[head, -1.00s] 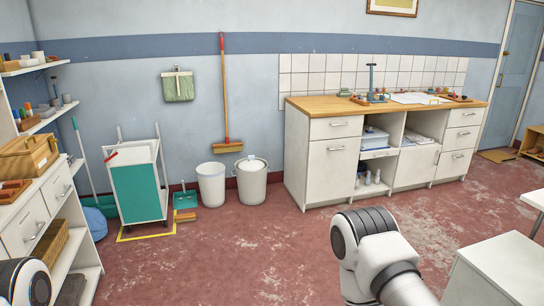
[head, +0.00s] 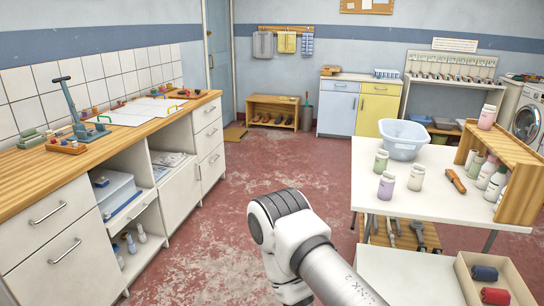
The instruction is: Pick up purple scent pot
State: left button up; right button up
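A small jar with a purple body and pale lid, the purple scent pot (head: 386,186), stands upright near the left front of the white table (head: 440,208). A green jar (head: 381,160) stands just behind it, and a cream jar (head: 416,178) stands to its right. A pink jar (head: 487,117) stands on top of the wooden rack. Neither of my grippers is in view. Only a white and black joint and link of one of my arms show at bottom centre, apart from the table.
The table also holds a pale blue basin (head: 403,139), an orange-handled tool (head: 456,181) and a wooden rack (head: 520,185) with several bottles. An open box (head: 495,282) with dark blue and red rolls is at the lower right. A wooden-topped counter (head: 30,170) lines the left; red floor is clear between.

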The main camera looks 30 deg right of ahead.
aim_at(385, 190)
jog(key=i+z, duration=0.3)
jog(key=i, duration=0.2)
jog(key=i+z, duration=0.25)
jog(key=i, duration=0.25)
jog(key=i+j+z, duration=0.3)
jog(key=i, duration=0.15)
jog(key=i+j+z, duration=0.25)
jog(key=i, duration=0.2)
jog(key=i+l+z, duration=0.25)
jog(key=z, duration=0.25)
jog(key=i+l+z, duration=0.1)
jog(key=i+z, duration=0.65)
jog(key=z, duration=0.25)
jog(key=i+j+z, duration=0.2)
jog(key=i+z, duration=0.25)
jog(key=k, duration=0.1)
